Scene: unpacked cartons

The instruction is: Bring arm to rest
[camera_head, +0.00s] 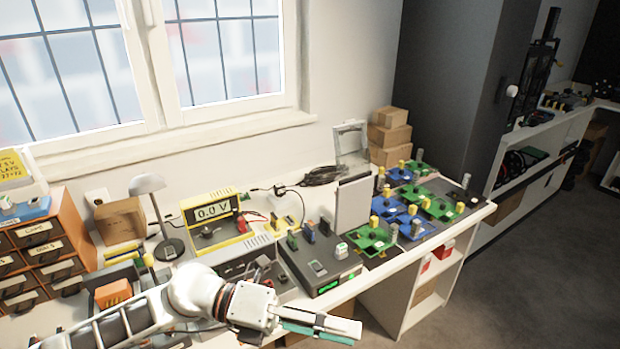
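My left arm comes in from the lower left, and its white gripper (335,328) points right, in front of the workbench's front edge. Its two fingers, pale with teal-green parts, lie close together in this view. I cannot tell whether they are shut, or whether anything is between them. The gripper hides part of the bench's front edge. My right gripper is not in view.
The workbench (380,268) carries a dark device with a green display (328,287), a yellow meter reading 0.0 V (212,212), a lamp (147,184), an orange drawer cabinet (75,235), and blue and green boards (369,238). Cartons (390,136) stand behind. Open floor (530,270) lies right.

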